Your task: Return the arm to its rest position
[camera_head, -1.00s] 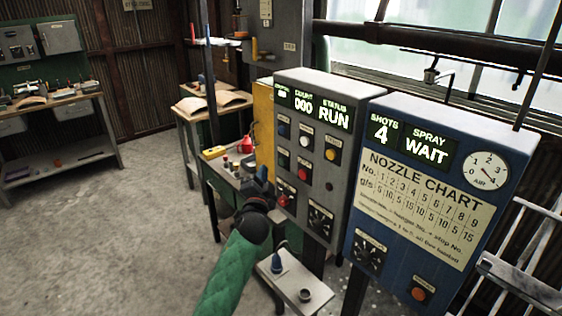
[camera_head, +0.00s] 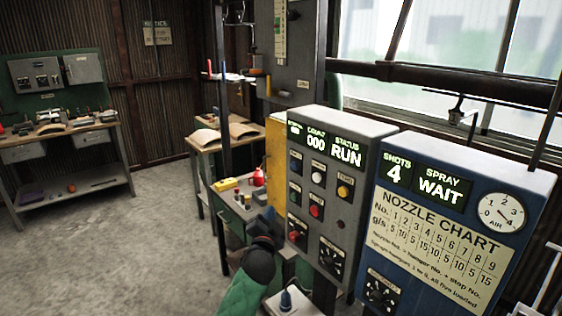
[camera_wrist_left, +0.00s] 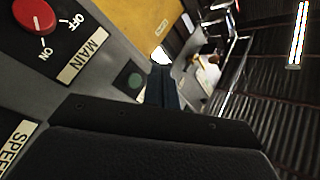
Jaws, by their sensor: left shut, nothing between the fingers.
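My left arm, in a green sleeve, comes up from the bottom of the head view. Its dark left gripper (camera_head: 268,217) is just left of the lower part of the grey control panel (camera_head: 318,235). In the left wrist view the gripper's fingers (camera_wrist_left: 162,82) are together and empty. A red MAIN knob (camera_wrist_left: 35,16) with ON and OFF marks is close by at the upper left there. I cannot tell whether the gripper touches the panel. The panel's display reads 000 and RUN. My right gripper is not in view.
A blue panel (camera_head: 520,200) with a nozzle chart, reading 4 and WAIT, stands right of the grey one. A small table with a red bottle (camera_head: 258,178) and a yellow block is behind the gripper. A workbench (camera_head: 62,130) stands far left. Open concrete floor lies between.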

